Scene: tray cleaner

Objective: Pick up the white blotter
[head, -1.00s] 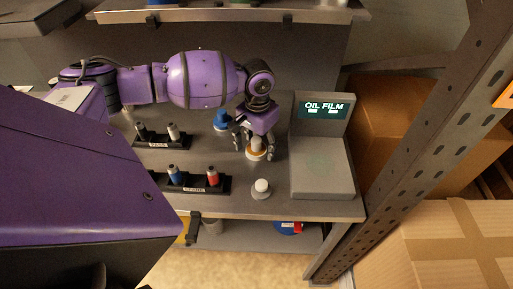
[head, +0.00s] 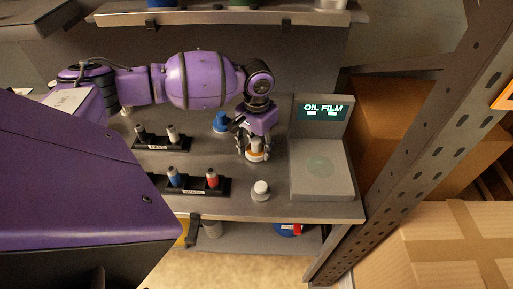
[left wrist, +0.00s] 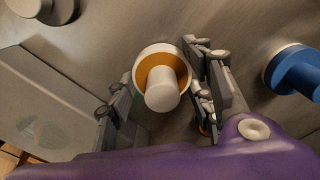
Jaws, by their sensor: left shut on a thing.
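A round piece with a white knob and an orange top inside a white rim (left wrist: 162,92) is between the fingers of my left gripper (head: 254,153). It also shows in the head view (head: 256,146), upright on the grey bench. My left gripper is shut on it from above, a finger on each side. A piece with a white knob and a grey base (head: 261,189) stands apart near the bench's front edge. A blue piece (head: 220,122) stands behind and left of the gripper; it shows at the right of the left wrist view (left wrist: 295,72). My right gripper is not in view.
A grey device with an OIL FILM display (head: 323,170) stands right of the gripper. Two black racks with small bottles, the front one (head: 194,188) and the back one (head: 158,144), stand to the left. A metal post (head: 425,130) rises beyond the bench's right edge.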

